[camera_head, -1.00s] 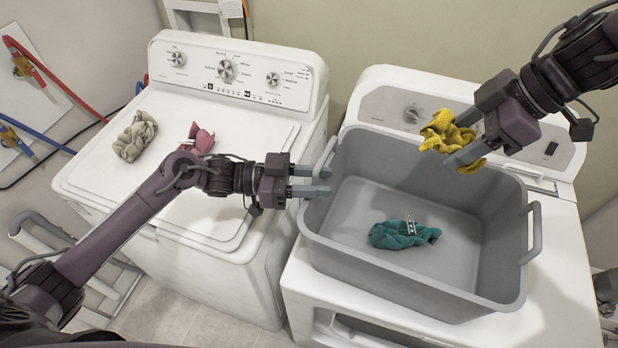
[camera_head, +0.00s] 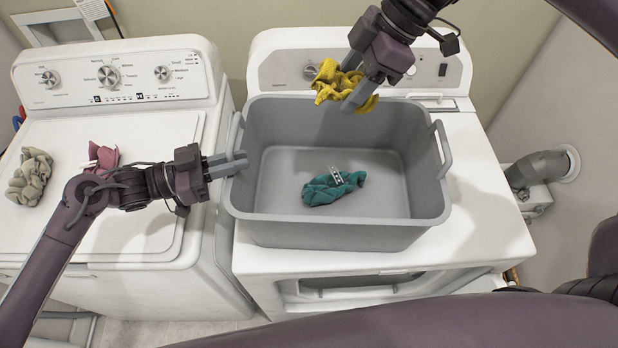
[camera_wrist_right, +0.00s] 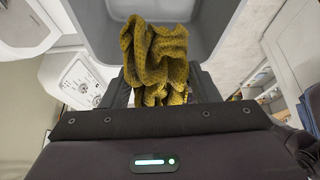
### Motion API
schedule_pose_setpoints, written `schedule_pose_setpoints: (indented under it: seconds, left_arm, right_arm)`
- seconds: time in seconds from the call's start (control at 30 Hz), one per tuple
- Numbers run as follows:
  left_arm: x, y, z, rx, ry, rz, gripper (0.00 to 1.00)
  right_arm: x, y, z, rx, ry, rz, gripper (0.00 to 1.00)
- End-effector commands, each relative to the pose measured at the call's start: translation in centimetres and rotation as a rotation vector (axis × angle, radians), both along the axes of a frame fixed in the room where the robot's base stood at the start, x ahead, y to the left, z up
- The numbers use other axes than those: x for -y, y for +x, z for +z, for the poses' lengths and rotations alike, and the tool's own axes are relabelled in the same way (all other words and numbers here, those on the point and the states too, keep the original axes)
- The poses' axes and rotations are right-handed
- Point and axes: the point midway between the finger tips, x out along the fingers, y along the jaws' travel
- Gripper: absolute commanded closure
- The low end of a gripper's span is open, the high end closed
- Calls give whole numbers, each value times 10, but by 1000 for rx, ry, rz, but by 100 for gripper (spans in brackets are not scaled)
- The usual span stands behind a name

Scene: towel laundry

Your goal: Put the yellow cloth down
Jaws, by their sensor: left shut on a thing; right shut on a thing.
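The yellow cloth (camera_head: 334,82) hangs bunched between the fingers of my right gripper (camera_head: 352,80), above the back edge of the grey bin (camera_head: 405,232). In the right wrist view the crumpled yellow cloth (camera_wrist_right: 155,55) fills the space at the fingertips, with the bin behind it. The right gripper is shut on the cloth. My left gripper (camera_head: 228,165) is shut on the bin's left handle (camera_head: 234,132); its fingers partly hide the handle.
A teal cloth (camera_head: 325,191) with a white patterned tag lies inside the bin, with bare floor around it. The bin stands on the right-hand white machine (camera_head: 480,215). A beige cloth (camera_head: 30,177) and a pink cloth (camera_head: 103,158) lie on the left machine (camera_head: 140,215).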

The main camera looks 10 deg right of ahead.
Motion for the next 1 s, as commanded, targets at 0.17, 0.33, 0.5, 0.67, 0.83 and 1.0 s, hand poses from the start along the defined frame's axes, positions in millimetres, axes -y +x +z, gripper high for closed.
schedule_pose_setpoints:
  seconds: [0.17,0.33,0.5,0.67,0.83,1.0]
  left_arm:
    - [0,0,0,0,1,-1,100]
    - [0,0,0,0,1,-1,100]
    - [0,0,0,0,1,0,100]
    - [0,0,0,0,1,0,100]
    - [0,0,0,-1,1,0,100]
    - [0,0,0,-1,1,-1,100]
  right_arm:
    - [-32,12,-38,-9,-52,126,68]
    - [-73,23,-98,0,-147,315,68]
    - [-103,28,-151,28,-246,493,68]
    - [-117,29,-182,54,-312,606,68]
    - [-122,30,-203,65,-343,653,68]
    - [-122,30,-236,65,-344,655,68]
